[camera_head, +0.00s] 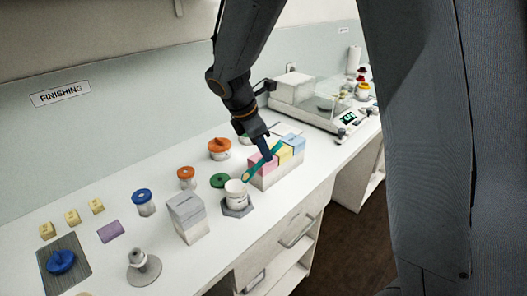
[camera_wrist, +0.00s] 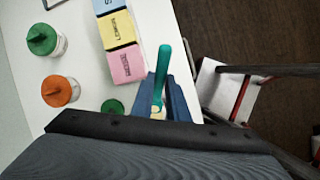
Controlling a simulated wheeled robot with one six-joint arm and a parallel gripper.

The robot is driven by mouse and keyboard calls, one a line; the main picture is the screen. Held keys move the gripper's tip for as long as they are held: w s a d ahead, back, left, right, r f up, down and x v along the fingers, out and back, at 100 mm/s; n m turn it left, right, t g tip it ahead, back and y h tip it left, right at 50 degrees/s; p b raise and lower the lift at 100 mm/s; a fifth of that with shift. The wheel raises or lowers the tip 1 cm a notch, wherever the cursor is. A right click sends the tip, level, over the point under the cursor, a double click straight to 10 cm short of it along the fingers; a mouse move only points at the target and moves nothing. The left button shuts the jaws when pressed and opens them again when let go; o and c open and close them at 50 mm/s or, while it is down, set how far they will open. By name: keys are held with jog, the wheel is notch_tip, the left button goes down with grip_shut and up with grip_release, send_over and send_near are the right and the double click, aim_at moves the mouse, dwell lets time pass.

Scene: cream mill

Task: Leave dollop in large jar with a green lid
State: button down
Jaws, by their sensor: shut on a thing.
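My gripper (camera_head: 264,154) is shut on a teal spatula (camera_head: 254,173), which slants down left to a pale tip over an open white jar (camera_head: 236,196). Whether the tip touches the jar, and whether the pale patch is a dollop, I cannot tell. A loose green lid (camera_head: 219,180) lies flat behind the jar. Another jar with a green lid (camera_wrist: 42,40) stands farther off in the wrist view; my arm partly hides it in the head view. The wrist view shows the spatula (camera_wrist: 161,72) between my fingers (camera_wrist: 160,85).
Pink, yellow and blue boxes (camera_head: 264,165) stand in a holder just right of the jar. A white carton (camera_head: 187,217) stands to its left. Orange-lidded jars (camera_head: 220,149) stand behind. A balance (camera_head: 310,98) is at the far right. The counter's front edge is close.

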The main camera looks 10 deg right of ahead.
jog(key=shift+r+p, duration=1.4)
jog(key=shift+r, duration=0.75)
jog(key=shift+a+f, duration=0.1)
